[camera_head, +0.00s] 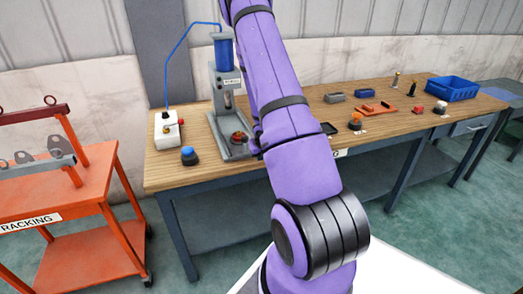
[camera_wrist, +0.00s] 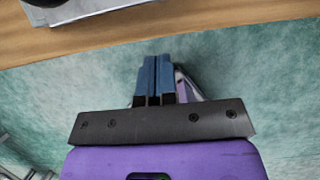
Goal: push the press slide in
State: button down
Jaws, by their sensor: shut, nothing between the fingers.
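The press (camera_head: 219,90) stands on the left part of the wooden bench, a grey frame with a blue cylinder (camera_head: 223,54) on top. A reddish-brown part (camera_head: 238,137) sits low at its front, above the grey base. My purple arm partly covers the press's right side, and I cannot make out clearly how far the slide stands out. In the wrist view, my gripper (camera_wrist: 153,62) has its blue fingers together and empty, over the floor just short of the bench edge. A grey metal piece, apparently the press base (camera_wrist: 120,8), shows at the top, apart from the fingers.
A white control box (camera_head: 167,130) and a blue-topped button (camera_head: 189,155) are left of the press on the bench (camera_head: 190,182). Small parts and a blue bin (camera_head: 452,89) are to the right. An orange cart (camera_head: 75,185) stands at left.

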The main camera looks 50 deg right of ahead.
jog(key=shift+w+d, duration=0.55)
jog(key=shift+w, duration=0.35)
jog(key=shift+w+d, duration=0.5)
jog(key=shift+w, duration=0.4)
